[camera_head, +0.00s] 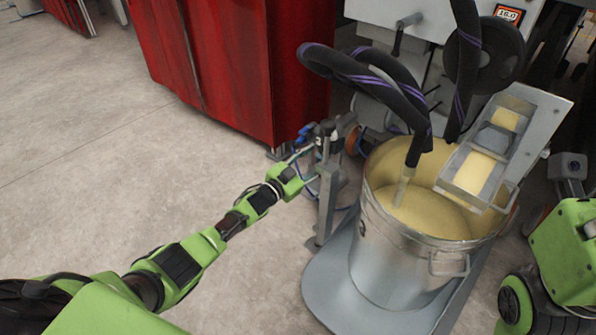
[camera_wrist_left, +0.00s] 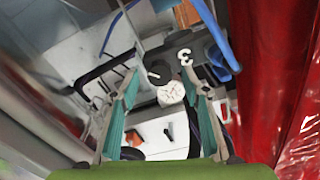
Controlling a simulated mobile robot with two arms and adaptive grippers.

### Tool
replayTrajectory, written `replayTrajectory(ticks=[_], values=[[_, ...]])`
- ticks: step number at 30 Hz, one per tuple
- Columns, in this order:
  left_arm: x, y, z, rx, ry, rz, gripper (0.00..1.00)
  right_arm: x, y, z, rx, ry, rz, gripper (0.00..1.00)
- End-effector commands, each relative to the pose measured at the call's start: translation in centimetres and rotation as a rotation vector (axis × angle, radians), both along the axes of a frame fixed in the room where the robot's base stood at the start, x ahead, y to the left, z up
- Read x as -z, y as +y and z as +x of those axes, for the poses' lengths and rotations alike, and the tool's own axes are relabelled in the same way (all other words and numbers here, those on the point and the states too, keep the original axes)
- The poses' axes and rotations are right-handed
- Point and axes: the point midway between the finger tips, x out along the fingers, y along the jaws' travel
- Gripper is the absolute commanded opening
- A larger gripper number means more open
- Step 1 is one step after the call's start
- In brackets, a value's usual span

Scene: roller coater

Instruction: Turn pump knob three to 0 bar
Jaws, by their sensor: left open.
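My left gripper (camera_head: 307,162) reaches in from the left in the head view, up to the pump fittings beside the steel bucket. In the left wrist view, its two teal-padded fingers (camera_wrist_left: 167,88) are spread open. A small pale round dial or knob face (camera_wrist_left: 171,93) shows between the fingertips, with no clear contact on either side. I cannot tell the bar reading on the face. In the head view the knob is too small to make out behind the gripper. My right gripper is not in view.
A steel bucket (camera_head: 392,262) of yellow liquid stands right of my left gripper, with dark hoses (camera_head: 375,75) above it. A red cabinet (camera_head: 235,65) is behind. Blue tubing (camera_wrist_left: 216,35) runs close to the right finger. The floor at left is clear.

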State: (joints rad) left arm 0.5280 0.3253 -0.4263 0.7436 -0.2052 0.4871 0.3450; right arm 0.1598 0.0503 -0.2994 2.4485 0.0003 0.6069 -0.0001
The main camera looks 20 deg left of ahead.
Motion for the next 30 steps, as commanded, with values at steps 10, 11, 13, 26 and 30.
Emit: replayTrajectory(ticks=[10, 11, 13, 26, 30], values=[[0.2, 1.7, -4.7, 0.000, 0.003, 0.002, 0.42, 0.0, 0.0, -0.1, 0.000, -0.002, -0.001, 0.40], [0.1, 1.8, -5.1, 0.000, 0.002, 0.001, 0.42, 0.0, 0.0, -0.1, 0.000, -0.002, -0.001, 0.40], [0.1, 2.3, -6.2, 0.000, 0.003, 0.001, 0.42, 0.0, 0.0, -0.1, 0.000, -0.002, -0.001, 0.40], [0.0, 3.6, -9.8, 0.000, 0.001, 0.000, 0.42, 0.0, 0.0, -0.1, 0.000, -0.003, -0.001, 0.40], [0.0, 3.6, -9.9, 0.000, 0.001, 0.000, 0.42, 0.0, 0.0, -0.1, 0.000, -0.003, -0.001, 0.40]])
